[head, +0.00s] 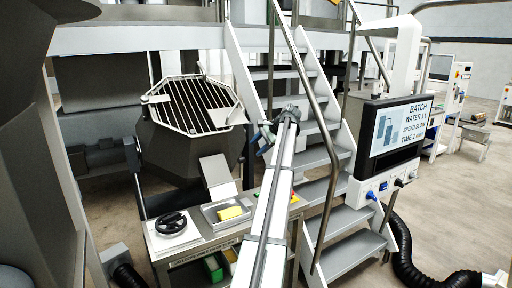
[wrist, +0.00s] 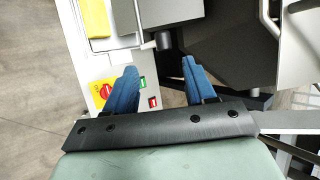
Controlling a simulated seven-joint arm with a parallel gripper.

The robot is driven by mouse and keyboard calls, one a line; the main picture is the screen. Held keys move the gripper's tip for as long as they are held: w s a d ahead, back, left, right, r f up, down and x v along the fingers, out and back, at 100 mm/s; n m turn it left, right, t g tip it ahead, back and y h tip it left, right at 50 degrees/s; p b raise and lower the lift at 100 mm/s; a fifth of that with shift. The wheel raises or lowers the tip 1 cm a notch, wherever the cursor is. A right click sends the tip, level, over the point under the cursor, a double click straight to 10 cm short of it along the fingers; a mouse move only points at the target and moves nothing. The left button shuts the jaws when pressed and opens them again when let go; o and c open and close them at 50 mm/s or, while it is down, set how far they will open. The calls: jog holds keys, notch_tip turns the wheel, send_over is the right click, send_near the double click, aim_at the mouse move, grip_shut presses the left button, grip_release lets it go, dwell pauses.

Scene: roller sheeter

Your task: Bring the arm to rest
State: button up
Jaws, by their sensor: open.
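My gripper (wrist: 158,82) shows in the wrist view with two blue fingers spread apart. Nothing is between them. Behind the fingers lie the white panel with a red knob on yellow and small green and red buttons, and dark machine parts. In the head view my arm reaches forward from the bottom middle, and its far end is by the stairs, above the small work table (head: 208,243). The fingers are hard to make out there.
A yellow sponge (head: 230,212) lies in a tray beside a black handwheel (head: 171,223). A hopper with a barred grid (head: 191,103) stands behind. Metal stairs (head: 345,220) are right of my arm. A screen (head: 402,127) reading "BATCH" stands farther right. Open floor (head: 450,215) lies at far right.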

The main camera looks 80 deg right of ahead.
jog(key=w+a+f+n+g+y, duration=0.1)
jog(key=w+a+f+n, duration=0.1)
jog(key=w+a+f, duration=0.85)
jog(key=w+a+f+n+g+y, duration=0.15)
jog(key=w+a+f, duration=0.4)
jog(key=a, duration=0.95)
jog(key=w+a+f+n+g+y, duration=0.1)
jog(key=w+a+f+n, duration=0.1)
jog(key=w+a+f, duration=0.8)
jog(key=w+a+f+n+g+y, duration=0.1)
jog(key=a+f+n, duration=0.2)
jog(key=a+f, duration=0.6)
jog(key=w+a+f+n+g, duration=0.2)
jog(key=a+f, duration=0.5)
jog(key=a, duration=0.3)
jog(key=s+a+f+n+g, duration=0.2)
jog(key=s+a+f+n, duration=0.1)
jog(key=a+f, duration=0.65)
jog(key=s+a+f+n+g, duration=0.2)
jog(key=s+a+f+n, duration=0.15)
jog(key=a+f, duration=0.6)
jog(key=s+a+f+n+g+h, duration=0.1)
jog(key=s+a+f+n+g, duration=0.1)
jog(key=s+a+f+n, duration=0.2)
jog(key=s+a+f+n+g+h, duration=0.2)
jog(key=s+a+f+n, duration=0.2)
jog(key=s+a, duration=0.7)
jog(key=s+f, duration=0.1)
jog(key=s, duration=0.3)
jog(key=shift+a, duration=0.15)
